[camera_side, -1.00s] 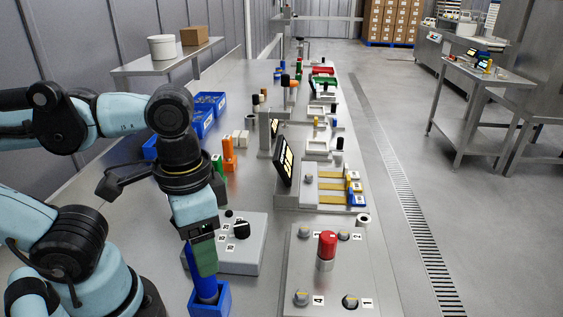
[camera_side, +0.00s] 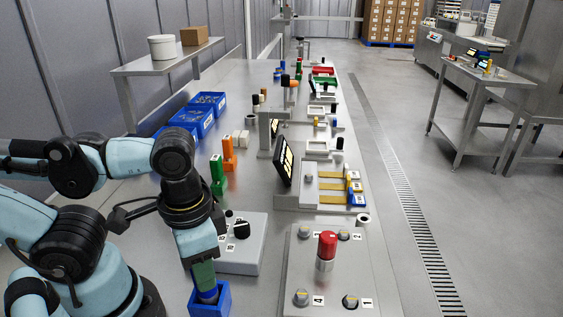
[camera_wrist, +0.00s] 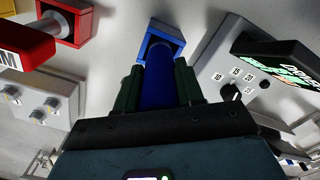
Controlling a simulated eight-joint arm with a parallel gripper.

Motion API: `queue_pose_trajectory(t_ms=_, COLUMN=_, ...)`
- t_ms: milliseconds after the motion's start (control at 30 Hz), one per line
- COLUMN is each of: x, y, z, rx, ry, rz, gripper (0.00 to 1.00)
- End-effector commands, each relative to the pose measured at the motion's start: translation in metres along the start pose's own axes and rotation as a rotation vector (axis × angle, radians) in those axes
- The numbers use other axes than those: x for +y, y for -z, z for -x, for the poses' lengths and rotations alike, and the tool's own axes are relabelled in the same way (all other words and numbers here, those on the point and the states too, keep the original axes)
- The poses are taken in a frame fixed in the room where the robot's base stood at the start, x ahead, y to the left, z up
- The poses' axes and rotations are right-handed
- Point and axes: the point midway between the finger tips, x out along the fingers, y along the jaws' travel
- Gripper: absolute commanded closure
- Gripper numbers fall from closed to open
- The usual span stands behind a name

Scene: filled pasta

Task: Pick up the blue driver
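The blue driver (camera_wrist: 158,82) stands upright in a blue holder box (camera_side: 222,300) at the front of the bench. The box also shows at the top of the wrist view (camera_wrist: 165,36). My gripper (camera_side: 205,284) points down over the driver, its green fingers low, close above the box. In the wrist view the fingers (camera_wrist: 157,80) flank the driver's handle on both sides, with no clear gap. I cannot tell whether they press on it. In the side view most of the driver is hidden by my gripper; a little blue (camera_side: 208,295) shows in the box.
A grey panel with a black knob (camera_side: 241,229) stands close right of my gripper. A plate with a red-topped post (camera_side: 327,243) lies further right. In the wrist view a red holder (camera_wrist: 70,22) is at upper left and a dark display (camera_wrist: 275,58) at right.

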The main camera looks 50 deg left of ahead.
Motion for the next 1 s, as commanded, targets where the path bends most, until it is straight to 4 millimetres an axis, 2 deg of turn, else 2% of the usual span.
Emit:
queue_pose_trajectory(t_ms=33, x=0.000, y=0.000, z=0.000, rx=0.000, ry=0.000, rz=0.000, gripper=0.72)
queue_pose_trajectory(t_ms=200, x=0.000, y=0.000, z=0.000, rx=0.000, ry=0.000, rz=0.000, gripper=0.98)
queue_pose_trajectory(t_ms=233, x=0.000, y=0.000, z=0.000, rx=0.000, ry=0.000, rz=0.000, gripper=1.00)
queue_pose_trajectory(t_ms=667, x=0.000, y=0.000, z=0.006, rx=0.000, ry=0.000, rz=0.000, gripper=1.00)
queue_pose_trajectory(t_ms=1000, x=0.000, y=0.000, z=0.038, rx=0.000, ry=0.000, rz=0.000, gripper=1.00)
